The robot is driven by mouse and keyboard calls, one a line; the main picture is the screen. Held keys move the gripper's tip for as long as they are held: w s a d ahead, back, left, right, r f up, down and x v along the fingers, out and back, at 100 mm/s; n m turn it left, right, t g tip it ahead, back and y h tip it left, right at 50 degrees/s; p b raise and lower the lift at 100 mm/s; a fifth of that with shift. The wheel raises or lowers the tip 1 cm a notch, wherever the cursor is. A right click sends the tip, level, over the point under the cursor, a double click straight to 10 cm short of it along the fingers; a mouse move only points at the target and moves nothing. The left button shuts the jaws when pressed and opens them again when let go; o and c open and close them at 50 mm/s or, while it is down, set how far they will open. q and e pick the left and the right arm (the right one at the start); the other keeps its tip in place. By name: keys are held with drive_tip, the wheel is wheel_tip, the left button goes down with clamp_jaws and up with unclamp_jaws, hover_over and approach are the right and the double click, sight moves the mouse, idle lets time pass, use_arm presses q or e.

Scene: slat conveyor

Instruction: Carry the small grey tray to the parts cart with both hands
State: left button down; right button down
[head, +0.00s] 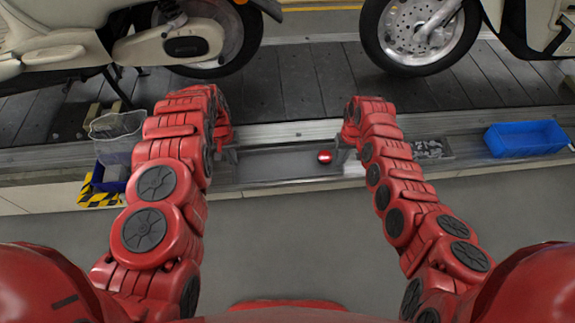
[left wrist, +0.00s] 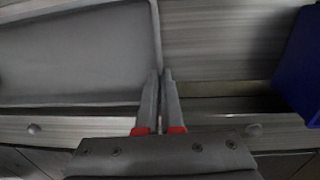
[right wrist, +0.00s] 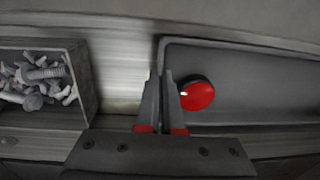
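The small grey tray (head: 270,167) is long and shallow and lies level at the conveyor's near edge, between my two grippers. A round red piece (head: 324,156) is at its right end; it also shows in the right wrist view (right wrist: 197,95). My left gripper (left wrist: 161,74) has its fingers nearly together on the tray's end wall, at the left end in the head view. My right gripper (right wrist: 161,74) is closed the same way on the opposite end wall, close beside the red piece. I cannot tell whether the tray is clear of the ledge. No parts cart is recognisable.
A box of bolts (right wrist: 78,110) stands just beyond my right gripper, with a blue bin (head: 525,138) further right. A clear-lined bin (head: 117,135) stands left of my left arm. Scooters stand on the slat conveyor (head: 300,85) behind. The near floor (head: 300,230) is clear.

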use_arm(q)
drive_tip(key=shift+r, duration=0.15)
use_arm(e)
drive_tip(key=shift+r, duration=0.15)
